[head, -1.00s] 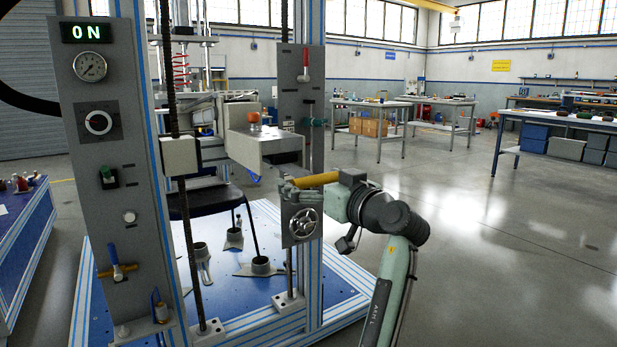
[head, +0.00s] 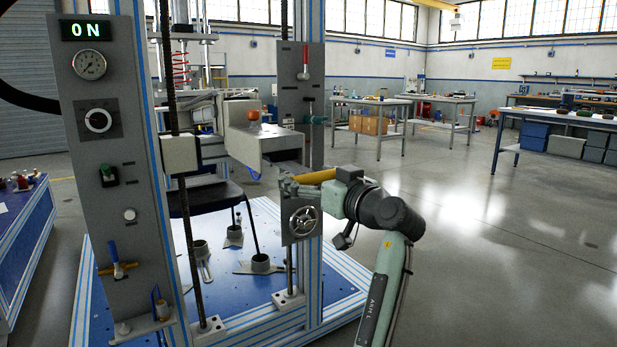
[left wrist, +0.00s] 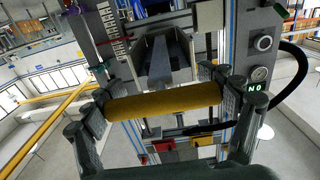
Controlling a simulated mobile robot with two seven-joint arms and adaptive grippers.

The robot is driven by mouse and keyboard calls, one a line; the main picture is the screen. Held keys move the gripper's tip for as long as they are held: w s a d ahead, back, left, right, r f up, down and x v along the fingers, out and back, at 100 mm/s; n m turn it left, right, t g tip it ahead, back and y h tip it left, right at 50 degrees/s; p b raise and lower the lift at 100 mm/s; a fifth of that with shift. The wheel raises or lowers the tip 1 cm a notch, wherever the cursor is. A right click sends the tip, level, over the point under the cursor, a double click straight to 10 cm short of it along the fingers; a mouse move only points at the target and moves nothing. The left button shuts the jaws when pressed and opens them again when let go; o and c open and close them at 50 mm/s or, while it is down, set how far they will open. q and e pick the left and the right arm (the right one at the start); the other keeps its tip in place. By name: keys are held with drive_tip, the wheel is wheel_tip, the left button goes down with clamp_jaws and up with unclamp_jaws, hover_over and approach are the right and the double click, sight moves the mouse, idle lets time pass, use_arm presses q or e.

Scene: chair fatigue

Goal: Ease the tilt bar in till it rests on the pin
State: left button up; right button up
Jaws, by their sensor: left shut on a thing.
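The yellow bar, which I take to be the tilt bar (head: 316,177), lies across the fingers of my left gripper (head: 300,182), beside the right-hand post of the test frame. In the left wrist view the yellow bar (left wrist: 165,100) spans the gap between the two fingers of my left gripper (left wrist: 163,103), which is shut on it. Beyond it, a grey metal channel (left wrist: 160,62) points away into the frame. I cannot make out the pin, nor whether the bar touches it. My right gripper is not in view.
A handwheel (head: 303,220) sits on a grey plate just below the gripper. A chair seat (head: 205,197) stands inside the frame. The left control panel (head: 103,170) reads ON. The floor (head: 470,230) to the right is clear.

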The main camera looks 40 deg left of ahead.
sight(291, 169)
use_arm(q)
drive_tip(key=x, duration=0.6)
drive_tip(key=shift+w+a+b, duration=0.1)
drive_tip(key=shift+a+b, duration=0.2)
drive_tip(key=shift+b, duration=0.1)
drive_tip(key=x, duration=0.8)
drive_tip(key=shift+d+b, duration=0.1)
drive_tip(key=shift+b, duration=0.3)
drive_tip(key=shift+c, duration=0.3)
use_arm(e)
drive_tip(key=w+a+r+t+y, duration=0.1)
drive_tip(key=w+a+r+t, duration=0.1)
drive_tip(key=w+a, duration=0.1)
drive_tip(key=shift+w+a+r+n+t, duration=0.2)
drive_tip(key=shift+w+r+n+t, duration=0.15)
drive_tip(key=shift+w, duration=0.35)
use_arm(q)
drive_tip(key=o, duration=1.6)
drive_tip(key=shift+o, duration=0.2)
drive_tip(key=v, duration=1.2)
